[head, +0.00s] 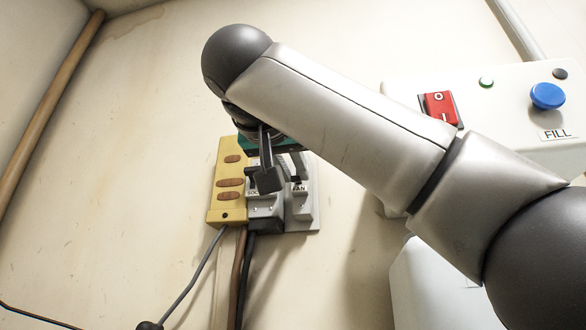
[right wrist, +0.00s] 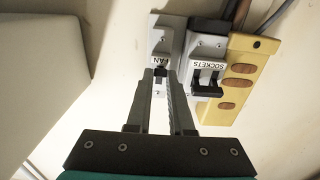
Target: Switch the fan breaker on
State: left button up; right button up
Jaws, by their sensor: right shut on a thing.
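The fan breaker (head: 303,210) is a pale grey wall box labelled FAN. It also shows in the right wrist view (right wrist: 162,39), with the label just beyond my fingertips. My right gripper (head: 268,180) is at the breaker's front, and its two fingers (right wrist: 161,75) are close together over the switch lever. The jaws are shut on the lever, which is mostly hidden between them, so its position cannot be read. The sockets breaker (right wrist: 208,47), with a black lever, stands right beside it. My left gripper is not in view.
A yellow block (right wrist: 248,72) with brown oval inserts adjoins the sockets breaker. Cables (head: 203,262) hang below. A white panel (head: 515,90) at the right carries a red rocker switch (head: 439,107) and a blue button (head: 547,95) above a FILL label. The wall at the left is mostly clear.

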jog(key=shift+r, duration=0.1)
grip_shut()
jog(key=shift+s+r+g, duration=0.15)
jog(key=shift+r+g, duration=0.35)
jog(key=shift+f, duration=0.1)
jog(key=o, duration=0.7)
grip_release()
jog(key=shift+f, duration=0.1)
jog(key=shift+o, duration=0.2)
jog(key=shift+d, duration=0.1)
